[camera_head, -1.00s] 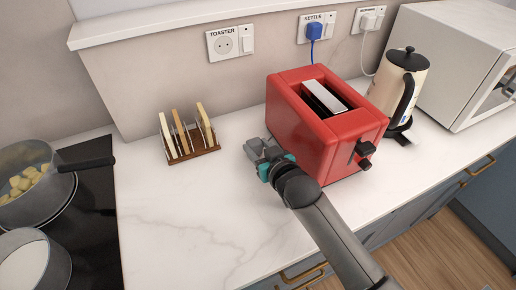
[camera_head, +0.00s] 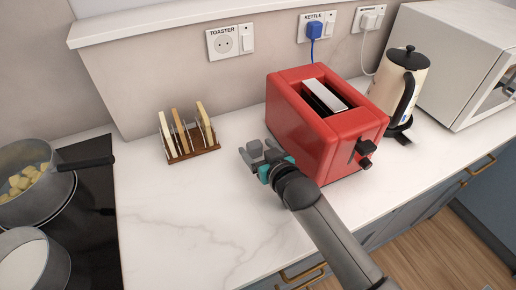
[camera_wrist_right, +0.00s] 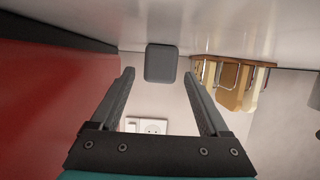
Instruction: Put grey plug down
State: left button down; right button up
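The grey plug (camera_head: 255,147) is a small grey block on the white worktop, left of the red toaster (camera_head: 318,130). My right gripper (camera_head: 259,152) is open around it, low beside the toaster. In the right wrist view the plug (camera_wrist_right: 161,62) sits at the worktop surface between and just beyond the tips of my right gripper (camera_wrist_right: 160,75), with a gap to each finger. No cord shows on the plug. The socket labelled TOASTER (camera_head: 225,43) on the wall is empty. My left gripper is not in view.
A toast rack (camera_head: 190,143) with toast stands left of the plug. A hob with pans (camera_head: 30,190) is at far left. The cream kettle (camera_head: 398,85) and microwave (camera_head: 450,60) stand right of the toaster. The front worktop is clear.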

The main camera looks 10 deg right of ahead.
jog(key=shift+f, duration=0.15)
jog(key=shift+r, duration=0.2)
jog(key=v, duration=0.4)
jog(key=p+v, duration=0.1)
jog(key=v, duration=0.3)
jog(key=r+p+v, duration=0.1)
jog(key=v, duration=0.3)
